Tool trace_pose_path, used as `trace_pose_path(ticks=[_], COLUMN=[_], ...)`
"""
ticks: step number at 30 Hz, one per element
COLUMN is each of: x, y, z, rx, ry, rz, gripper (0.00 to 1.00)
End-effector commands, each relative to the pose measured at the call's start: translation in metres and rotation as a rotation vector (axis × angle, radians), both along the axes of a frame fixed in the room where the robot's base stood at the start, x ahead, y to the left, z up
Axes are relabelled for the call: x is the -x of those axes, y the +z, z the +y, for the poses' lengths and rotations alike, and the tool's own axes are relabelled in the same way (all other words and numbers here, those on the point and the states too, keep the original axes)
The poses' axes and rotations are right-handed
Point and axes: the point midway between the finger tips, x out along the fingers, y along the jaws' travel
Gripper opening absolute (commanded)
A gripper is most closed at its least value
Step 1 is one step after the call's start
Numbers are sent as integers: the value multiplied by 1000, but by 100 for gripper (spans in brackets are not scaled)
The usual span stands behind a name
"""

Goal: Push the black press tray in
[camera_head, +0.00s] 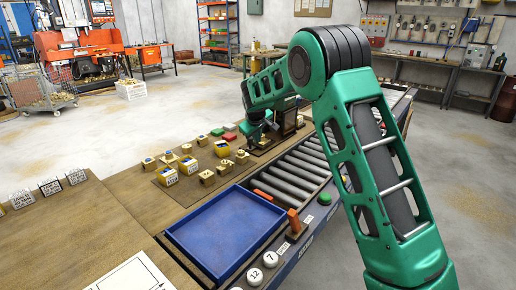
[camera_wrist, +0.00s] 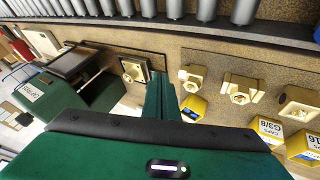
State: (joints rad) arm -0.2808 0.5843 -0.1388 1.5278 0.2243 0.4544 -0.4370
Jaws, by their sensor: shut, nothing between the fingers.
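The black press tray (camera_wrist: 149,58) shows in the wrist view as a dark-edged plate with a square brass part (camera_wrist: 132,72) on it. It sticks out from the dark press (camera_wrist: 74,62) at the left. My gripper (camera_wrist: 160,82) is shut and empty, its green fingers just right of the tray; I cannot tell if they touch it. In the head view my gripper (camera_head: 256,142) is low over the bench beside the press (camera_head: 288,122), and my arm hides much of the press and tray.
Several brass parts (camera_wrist: 240,88) and yellow boxes (camera_wrist: 192,107) stand on the brown mat right of my gripper in the wrist view. A roller conveyor (camera_head: 295,170) runs along the bench. A blue tray (camera_head: 225,230) sits at its near end.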

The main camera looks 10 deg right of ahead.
Motion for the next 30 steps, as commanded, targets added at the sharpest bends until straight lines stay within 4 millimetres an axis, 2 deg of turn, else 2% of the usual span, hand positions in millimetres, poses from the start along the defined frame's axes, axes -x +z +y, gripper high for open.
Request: trace_pose_path(ticks=[3,8,25,30], x=[-16,-26,-81,-95], y=[-10,-18,-96,-92], z=[19,23,4,-17], rx=[14,19,17,18], ry=[38,50,45,45], rz=[-17,-23,-22,-24], gripper=[0,0,0,0])
